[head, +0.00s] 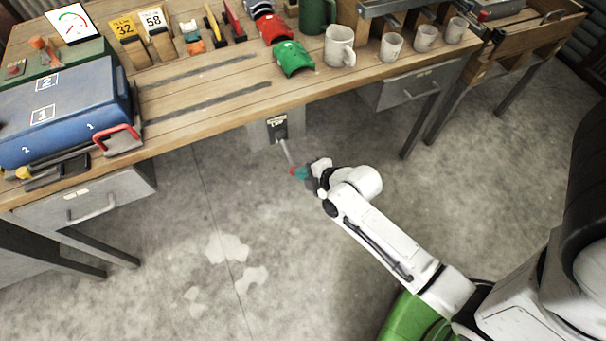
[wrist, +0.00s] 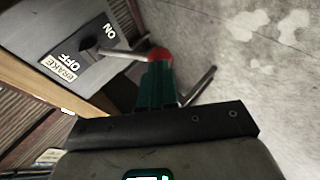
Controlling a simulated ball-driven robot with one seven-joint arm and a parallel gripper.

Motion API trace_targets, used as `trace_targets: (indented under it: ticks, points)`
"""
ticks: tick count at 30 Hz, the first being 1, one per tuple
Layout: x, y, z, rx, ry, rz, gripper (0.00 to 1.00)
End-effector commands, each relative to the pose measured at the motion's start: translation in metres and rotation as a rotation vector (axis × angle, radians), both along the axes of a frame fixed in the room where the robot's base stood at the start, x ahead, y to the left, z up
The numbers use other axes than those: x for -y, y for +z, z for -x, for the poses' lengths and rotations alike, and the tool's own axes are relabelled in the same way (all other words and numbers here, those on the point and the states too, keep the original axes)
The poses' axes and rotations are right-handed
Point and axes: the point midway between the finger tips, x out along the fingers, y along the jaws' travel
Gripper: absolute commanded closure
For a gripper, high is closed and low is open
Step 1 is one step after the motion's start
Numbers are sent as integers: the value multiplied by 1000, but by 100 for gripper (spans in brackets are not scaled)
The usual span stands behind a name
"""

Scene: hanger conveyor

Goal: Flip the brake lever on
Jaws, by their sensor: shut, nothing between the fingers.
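The brake lever (wrist: 122,52) is a grey rod with a red ball knob (wrist: 159,55), sticking out of a grey panel (wrist: 50,28) marked BRAKE, OFF and ON. The rod leaves the panel between the OFF and ON words; I cannot tell which setting it is in. In the head view the brake box (head: 262,137) hangs under the bench's front edge, and the lever (head: 286,153) slants down and out from it. My gripper (head: 296,172) is shut and empty, its teal fingertips (wrist: 157,66) right at the knob. Whether they touch is unclear.
The wooden bench (head: 205,108) is above and behind my gripper, with a blue case (head: 70,110), a green curved part (head: 294,58) and white mugs (head: 340,46) on it. A drawer (head: 410,87) is right of the box. The concrete floor (head: 215,200) in front is clear.

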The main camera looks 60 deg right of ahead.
Motion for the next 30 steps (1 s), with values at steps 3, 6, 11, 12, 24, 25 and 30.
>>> trace_targets:
  ticks: [3,6,11,12,24,25,30]
  points:
    - [1,-8,-2,1,0,-1,100]
    - [1,-11,-3,0,0,-1,100]
    - [2,-12,-3,-1,-1,-2,100]
    - [2,-13,-3,-1,-1,-2,100]
    - [2,-14,-2,-5,-3,-4,100]
    - [2,-14,-2,-5,-3,-4,100]
    - [0,-6,-4,-5,-2,-3,100]
